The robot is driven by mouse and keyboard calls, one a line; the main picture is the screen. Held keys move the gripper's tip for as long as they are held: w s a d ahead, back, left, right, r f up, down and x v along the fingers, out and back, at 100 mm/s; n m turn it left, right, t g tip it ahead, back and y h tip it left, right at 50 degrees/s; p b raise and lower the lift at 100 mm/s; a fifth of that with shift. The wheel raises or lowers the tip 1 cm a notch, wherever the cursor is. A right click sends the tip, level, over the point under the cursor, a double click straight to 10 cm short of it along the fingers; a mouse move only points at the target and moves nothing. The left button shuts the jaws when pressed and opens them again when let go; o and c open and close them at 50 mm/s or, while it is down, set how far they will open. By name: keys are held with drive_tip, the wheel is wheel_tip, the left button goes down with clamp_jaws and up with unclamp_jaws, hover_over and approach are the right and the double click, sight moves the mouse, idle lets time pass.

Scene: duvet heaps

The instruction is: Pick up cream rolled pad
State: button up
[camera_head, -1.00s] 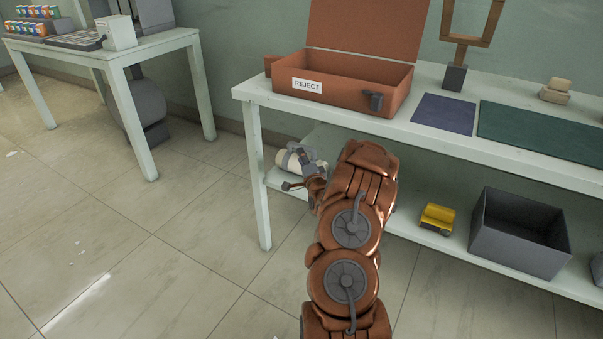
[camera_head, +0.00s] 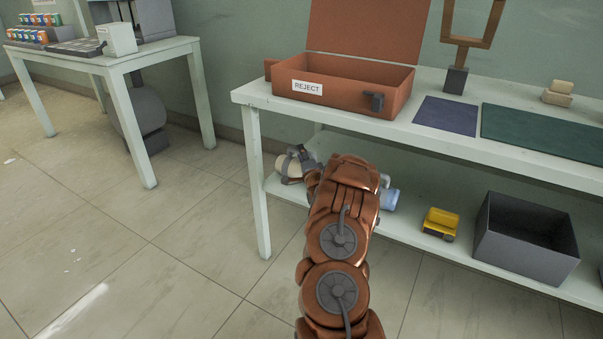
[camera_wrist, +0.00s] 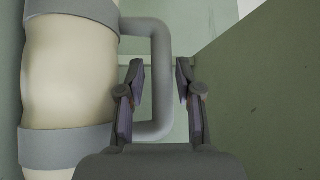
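The cream rolled pad (camera_head: 287,166) lies on the lower shelf near its left end, partly hidden by my gripper and arm in the head view. In the wrist view the pad (camera_wrist: 68,80) fills the left side, with grey straps and a grey loop handle (camera_wrist: 162,75) on its right. My gripper (camera_wrist: 160,70) is open. Its two fingers line up on either side of the handle's outer bar, the left finger over the loop's opening. I cannot tell how far the bar reaches between them, and no grip shows.
The white table (camera_head: 255,185) has its top just above the lower shelf and a leg at left. A yellow item (camera_head: 440,222), a dark grey bin (camera_head: 525,245) and a blue item (camera_head: 390,198) sit on the shelf. A REJECT case (camera_head: 345,85) stands on top.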

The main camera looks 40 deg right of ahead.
drive_tip(key=shift+w+d+r, duration=0.2)
drive_tip(key=shift+w+d, duration=0.05)
drive_tip(key=shift+w, duration=0.2)
clamp_jaws()
idle(0.4)
